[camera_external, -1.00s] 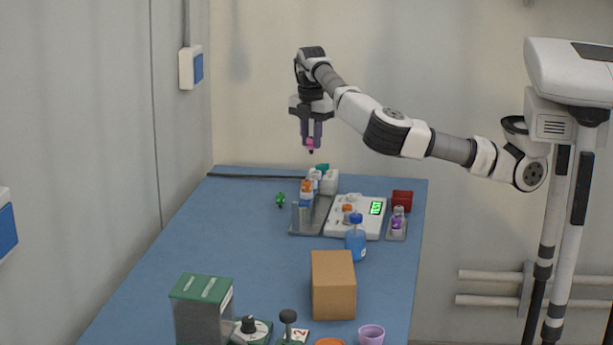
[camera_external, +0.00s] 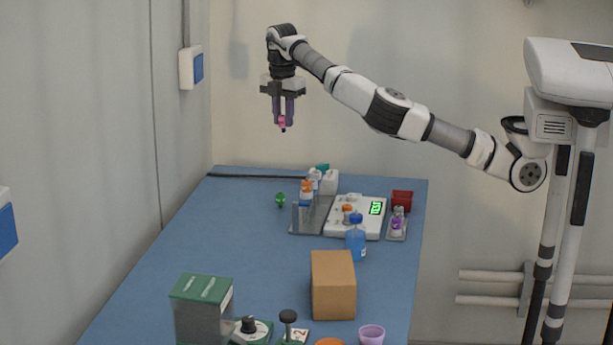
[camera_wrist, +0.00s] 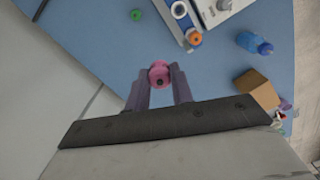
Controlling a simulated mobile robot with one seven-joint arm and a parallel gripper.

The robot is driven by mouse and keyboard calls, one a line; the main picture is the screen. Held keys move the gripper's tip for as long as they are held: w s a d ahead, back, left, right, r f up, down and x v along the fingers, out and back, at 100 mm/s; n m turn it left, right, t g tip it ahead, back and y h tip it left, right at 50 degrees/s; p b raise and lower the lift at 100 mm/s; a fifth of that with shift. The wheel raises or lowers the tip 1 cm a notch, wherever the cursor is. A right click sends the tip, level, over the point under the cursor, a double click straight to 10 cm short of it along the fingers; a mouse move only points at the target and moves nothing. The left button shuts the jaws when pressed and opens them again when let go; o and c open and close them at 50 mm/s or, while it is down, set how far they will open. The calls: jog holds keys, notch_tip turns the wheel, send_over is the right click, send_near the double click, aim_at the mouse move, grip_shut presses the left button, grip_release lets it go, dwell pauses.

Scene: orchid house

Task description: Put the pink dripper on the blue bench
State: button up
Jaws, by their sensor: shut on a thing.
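The pink dripper (camera_external: 282,122) is between the fingers of my gripper (camera_external: 283,118), which is shut on it. Its dark tip points down. It hangs in the air well above the far part of the blue bench (camera_external: 240,240), apart from it. In the wrist view the pink dripper (camera_wrist: 159,74) shows end-on between the purple-grey fingertips (camera_wrist: 158,84), with the blue bench (camera_wrist: 110,40) below. Most of its body is hidden by the fingers in the external view.
A small green item (camera_external: 280,200) lies on the bench. To its right are a rack of bottles (camera_external: 306,195), a white scale (camera_external: 355,218), a blue bottle (camera_external: 355,242) and a red box (camera_external: 402,199). A cardboard box (camera_external: 333,285) and green box (camera_external: 202,308) stand nearer. The bench's left middle is clear.

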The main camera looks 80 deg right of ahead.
jog(key=w+a+f, duration=0.4)
jog(key=w+f, duration=0.1)
jog(key=f+p, duration=0.1)
jog(key=f, duration=0.5)
jog(key=f+p, duration=0.1)
jog(key=f, duration=0.6)
jog(key=f+p, duration=0.2)
jog(key=f, duration=0.4)
jog(key=shift+s+d+f, duration=0.15)
jog(key=shift+d+f, duration=0.05)
jog(key=shift+d, duration=0.1)
jog(key=shift+f, duration=0.15)
jog(key=o, duration=1)
jog(key=shift+c, duration=0.2)
notch_tip(320, 180, up, 12)
jog(key=b, duration=0.3)
